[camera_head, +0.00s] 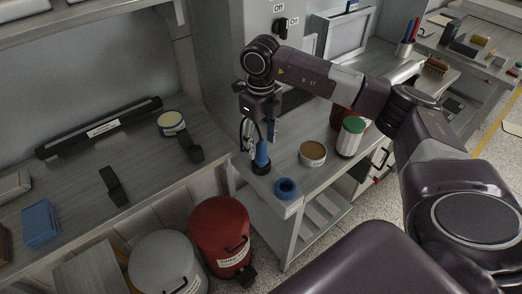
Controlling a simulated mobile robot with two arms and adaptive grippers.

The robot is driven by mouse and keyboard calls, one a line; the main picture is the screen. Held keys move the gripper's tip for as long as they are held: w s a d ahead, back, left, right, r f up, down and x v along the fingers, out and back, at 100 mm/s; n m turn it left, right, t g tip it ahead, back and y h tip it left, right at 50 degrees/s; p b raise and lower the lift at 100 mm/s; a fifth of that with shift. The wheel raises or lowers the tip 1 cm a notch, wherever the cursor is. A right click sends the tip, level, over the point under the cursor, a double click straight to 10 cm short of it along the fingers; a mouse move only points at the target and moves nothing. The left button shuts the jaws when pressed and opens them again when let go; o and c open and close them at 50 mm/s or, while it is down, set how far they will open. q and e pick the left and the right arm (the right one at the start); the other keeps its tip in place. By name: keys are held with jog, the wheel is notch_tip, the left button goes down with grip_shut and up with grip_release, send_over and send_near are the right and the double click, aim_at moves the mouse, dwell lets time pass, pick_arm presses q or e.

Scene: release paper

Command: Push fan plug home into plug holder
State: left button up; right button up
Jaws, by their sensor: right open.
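My right gripper (258,142) points down over the corner of the middle bench, its fingers open on either side of a blue upright piece. This blue piece (262,154), which looks like the fan plug, stands upright in or on a dark round base (261,168), which looks like the plug holder. I cannot tell how deep the plug sits or whether the fingers touch it. A blue ring-shaped piece (286,188) lies on the bench to the right and nearer. My left gripper is not in view.
A round tin (312,154) and a white jar with a green lid (350,137) stand right of the gripper. The left bench (75,185) holds a dark bar, black items and a yellow-topped tin. Red (220,235) and grey (163,262) bins stand below.

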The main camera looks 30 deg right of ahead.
notch_tip(320, 180, up, 8)
jog(key=shift+f, duration=0.15)
dwell(0.5)
